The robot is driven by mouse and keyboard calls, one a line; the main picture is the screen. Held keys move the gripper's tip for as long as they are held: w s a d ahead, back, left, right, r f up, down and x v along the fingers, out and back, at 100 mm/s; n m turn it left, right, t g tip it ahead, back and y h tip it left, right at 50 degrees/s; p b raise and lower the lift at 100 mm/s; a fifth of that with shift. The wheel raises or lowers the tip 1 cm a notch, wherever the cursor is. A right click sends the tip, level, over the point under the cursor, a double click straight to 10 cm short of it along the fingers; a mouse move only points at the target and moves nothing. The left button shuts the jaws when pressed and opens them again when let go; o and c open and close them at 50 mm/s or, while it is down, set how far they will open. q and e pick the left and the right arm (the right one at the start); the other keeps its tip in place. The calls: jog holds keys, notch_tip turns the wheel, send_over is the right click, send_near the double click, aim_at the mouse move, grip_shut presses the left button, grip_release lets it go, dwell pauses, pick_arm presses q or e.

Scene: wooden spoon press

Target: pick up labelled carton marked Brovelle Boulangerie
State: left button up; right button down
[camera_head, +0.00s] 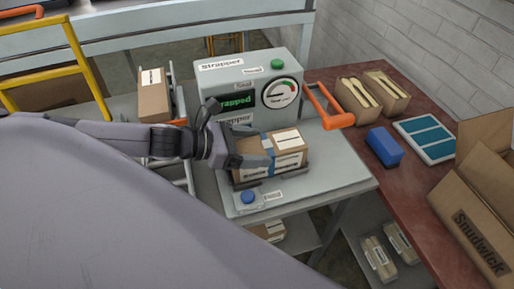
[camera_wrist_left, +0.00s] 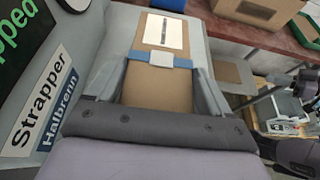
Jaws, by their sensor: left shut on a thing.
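A brown carton (camera_head: 287,158) with a blue strap around it and a white label on top is at the strapper's grey table. Its printing is too small to read. My left gripper (camera_head: 258,148) is shut on this carton, with a finger along each side. In the left wrist view the carton (camera_wrist_left: 158,94) lies between the two grey fingers (camera_wrist_left: 158,78), the strap crossing between them. I cannot tell whether the carton touches the table.
The strapper (camera_head: 247,82) with its green button and dial stands behind the carton. An orange handle (camera_head: 330,108) is to its right. A blue block (camera_head: 384,146), a tablet (camera_head: 429,138) and an open Snudwick box (camera_head: 470,215) sit on the red bench. Another carton (camera_head: 154,95) is left of the strapper.

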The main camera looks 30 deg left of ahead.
pick_arm(q)
notch_tip(320, 180, up, 20)
jog(key=p, duration=0.5)
jog(key=shift+f, duration=0.15)
dwell(0.4)
